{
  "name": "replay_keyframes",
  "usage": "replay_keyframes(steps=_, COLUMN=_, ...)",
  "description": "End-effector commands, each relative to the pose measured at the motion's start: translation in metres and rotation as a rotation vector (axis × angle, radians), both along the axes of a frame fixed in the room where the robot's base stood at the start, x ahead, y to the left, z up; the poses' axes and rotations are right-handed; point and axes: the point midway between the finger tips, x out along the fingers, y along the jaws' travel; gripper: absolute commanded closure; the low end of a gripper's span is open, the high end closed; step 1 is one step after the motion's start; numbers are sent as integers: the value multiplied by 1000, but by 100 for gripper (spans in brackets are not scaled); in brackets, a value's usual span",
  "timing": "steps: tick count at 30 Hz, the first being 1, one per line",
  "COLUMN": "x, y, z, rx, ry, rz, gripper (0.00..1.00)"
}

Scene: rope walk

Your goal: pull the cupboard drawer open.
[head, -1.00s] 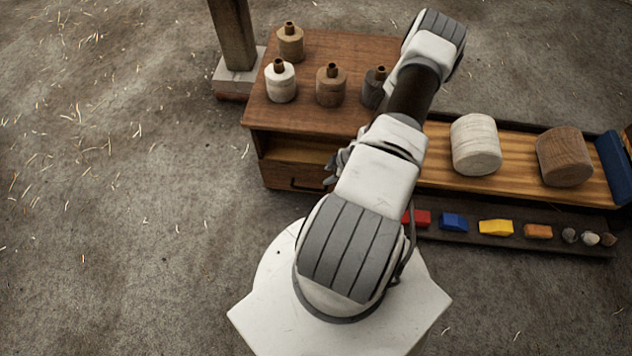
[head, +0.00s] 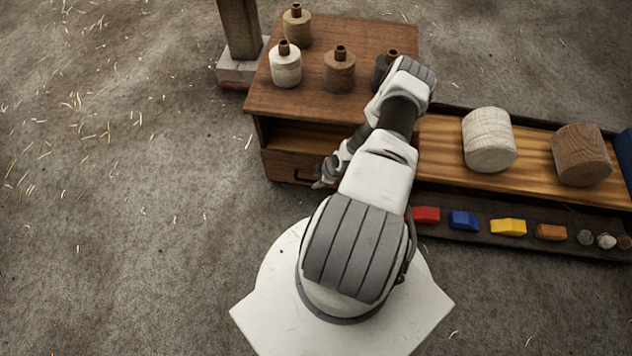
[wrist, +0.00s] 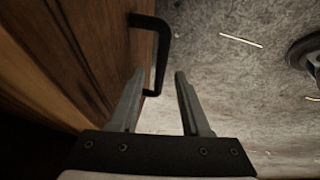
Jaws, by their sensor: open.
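The wooden cupboard (head: 262,98) stands ahead of me, with its drawer (head: 282,163) low in the front, seemingly flush. The dark bar handle (head: 299,176) is partly hidden by my gripper (head: 320,180) in the head view. In the wrist view the drawer front (wrist: 100,50) fills the left, and the black handle (wrist: 162,45) sticks out from it. My gripper (wrist: 160,72) is open there. The handle bar lies between the lines of the two fingers, the left finger on the drawer side. Contact cannot be told.
Several bottles (head: 339,70) stand on the cupboard top. To the right, a low bench (head: 440,150) bears thick wooden cylinders (head: 489,140). Coloured blocks (head: 463,220) and stones lie on a dark strip before it. A post (head: 238,30) stands at the back left. The floor left of the cupboard is clear.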

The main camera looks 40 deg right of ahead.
Motion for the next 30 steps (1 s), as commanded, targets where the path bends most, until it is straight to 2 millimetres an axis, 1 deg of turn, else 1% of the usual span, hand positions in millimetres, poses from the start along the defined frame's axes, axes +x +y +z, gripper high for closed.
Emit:
replay_keyframes(steps=1, x=2, y=1, z=-7, rx=1, ry=1, rz=0, gripper=53)
replay_keyframes(steps=3, x=4, y=2, z=-10, rx=1, ry=1, rz=0, gripper=53)
replay_keyframes(steps=13, x=6, y=2, z=-12, rx=0, ry=0, rz=0, gripper=53)
replay_keyframes(steps=14, x=6, y=2, z=-12, rx=0, ry=0, rz=0, gripper=56)
replay_keyframes(steps=15, x=6, y=2, z=-12, rx=0, ry=0, rz=0, gripper=64)
replay_keyframes(steps=17, x=5, y=2, z=-11, rx=0, ry=0, rz=0, gripper=74)
replay_keyframes(steps=21, x=5, y=2, z=-11, rx=0, ry=0, rz=0, gripper=100)
replay_keyframes(steps=30, x=5, y=2, z=-11, rx=0, ry=0, rz=0, gripper=100)
